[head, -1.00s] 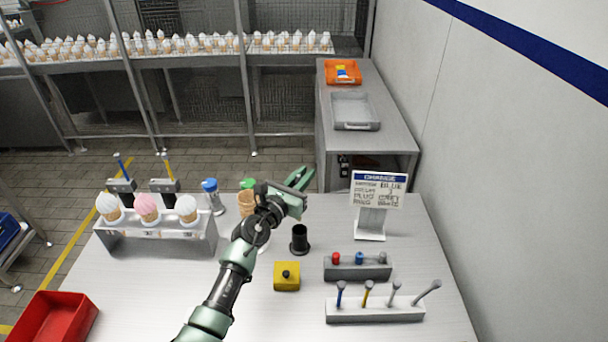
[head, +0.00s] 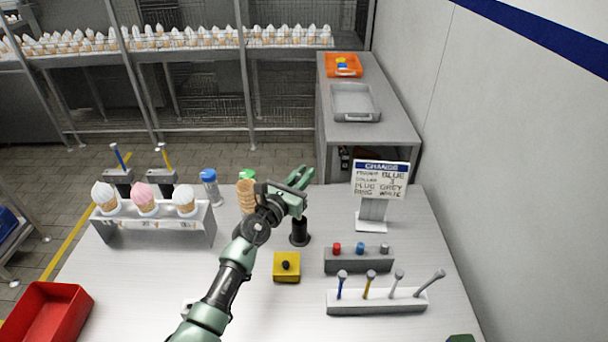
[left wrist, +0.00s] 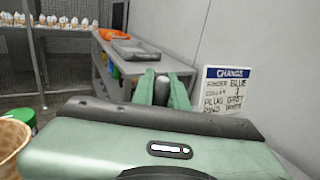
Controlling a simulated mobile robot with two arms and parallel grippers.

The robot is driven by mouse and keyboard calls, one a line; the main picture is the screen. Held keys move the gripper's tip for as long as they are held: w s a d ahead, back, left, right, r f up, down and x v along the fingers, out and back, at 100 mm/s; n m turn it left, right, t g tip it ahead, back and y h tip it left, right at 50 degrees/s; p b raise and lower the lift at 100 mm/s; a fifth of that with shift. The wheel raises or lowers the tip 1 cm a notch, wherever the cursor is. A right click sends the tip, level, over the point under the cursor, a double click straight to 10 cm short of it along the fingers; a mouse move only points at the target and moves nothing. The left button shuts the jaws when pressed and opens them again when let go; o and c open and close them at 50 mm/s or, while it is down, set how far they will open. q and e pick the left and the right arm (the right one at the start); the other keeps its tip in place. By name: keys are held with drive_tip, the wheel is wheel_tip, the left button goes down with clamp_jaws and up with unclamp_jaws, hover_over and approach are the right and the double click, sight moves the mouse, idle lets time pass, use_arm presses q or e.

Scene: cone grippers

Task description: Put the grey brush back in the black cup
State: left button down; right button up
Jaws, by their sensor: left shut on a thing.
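The black cup (head: 300,236) stands upright on the table, right of the cone rack. My left gripper (head: 302,178) shows over and just behind the cup in the head view, and its palm covers part of the cup's rim. In the left wrist view, my left gripper (left wrist: 163,90) is shut on a dark grey cylindrical piece, the grey brush (left wrist: 161,91). In the head view my gripper hides the brush, so I cannot tell whether its lower end is inside the cup. My right gripper is not in view.
A yellow box (head: 286,268) stands in front of the cup. A grey block with coloured plugs (head: 358,261) and a white tool rack (head: 378,302) are to the right. The order sign (head: 378,190) stands behind them. A cone (head: 246,196) is close left of my wrist.

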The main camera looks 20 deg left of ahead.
use_arm(q)
drive_tip(key=shift+f+b, duration=1.9)
drive_tip(key=shift+f, duration=0.4)
drive_tip(key=c, duration=1.3)
unclamp_jaws()
drive_tip(key=p+v, duration=0.1)
drive_tip(key=v, duration=0.6)
drive_tip(key=shift+s+a, duration=0.15)
drive_tip(key=shift+s, duration=0.2)
